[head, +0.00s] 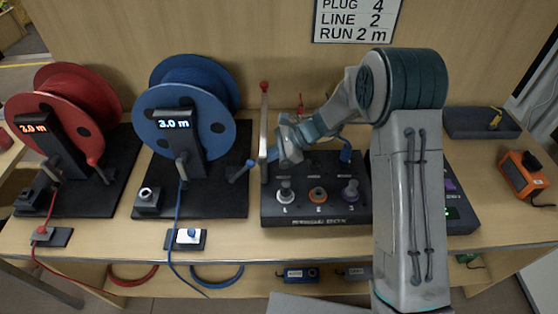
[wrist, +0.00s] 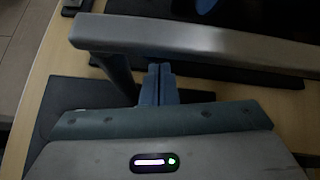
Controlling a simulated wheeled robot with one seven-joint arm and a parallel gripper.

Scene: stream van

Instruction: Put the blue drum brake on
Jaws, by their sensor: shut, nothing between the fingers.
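The blue drum (head: 185,115) stands on a black base (head: 215,200) left of centre in the head view, its display reading 3.0 m. A grey-handled lever (head: 182,166) stands at the front of its post, and a blue-knobbed handle (head: 241,171) sits at the base's right side. I cannot tell which is the brake or its setting. My gripper (head: 270,154) is right of the blue drum, close to an upright grey bar with a red top (head: 264,120). In the wrist view my fingers (wrist: 158,84) are shut and empty, close to a grey bar (wrist: 190,42); contact is unclear.
The stage box (head: 316,212) with several connectors lies below my arm. Blue cable (head: 177,230) runs from the blue drum to a small plate (head: 186,239). An orange device (head: 522,175) sits far right.

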